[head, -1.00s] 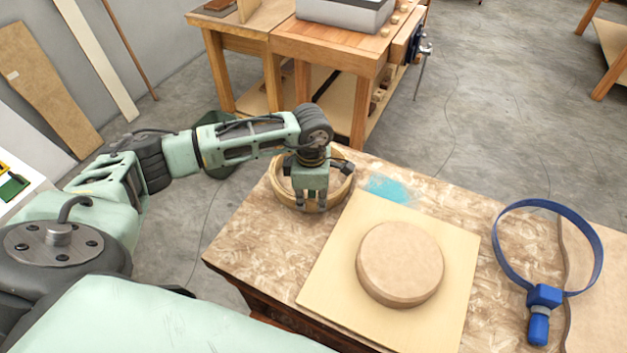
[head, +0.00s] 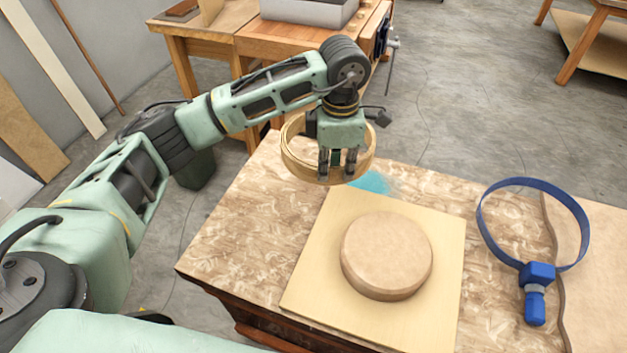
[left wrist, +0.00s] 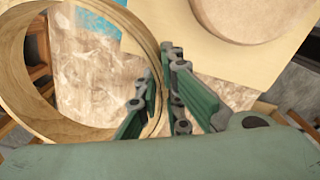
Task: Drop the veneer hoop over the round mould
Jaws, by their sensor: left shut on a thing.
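The veneer hoop (head: 300,168) is a pale wooden ring, held above the bench's far left part. My left gripper (head: 337,172) is shut on the near wall of the hoop. In the left wrist view the fingers (left wrist: 160,95) pinch the right side of the hoop (left wrist: 22,110), and the bench shows through its opening. The round mould (head: 387,252) is a thick tan disc on a square pale board (head: 322,262), nearer and to the right of the hoop. It also shows in part in the left wrist view (left wrist: 255,15). My right gripper is not in view.
A blue band clamp (head: 537,272) lies at the right of the bench (head: 240,235), near a brown wavy-edged sheet (head: 595,260). A blue patch (head: 372,182) lies behind the board. Another workbench (head: 290,40) stands behind.

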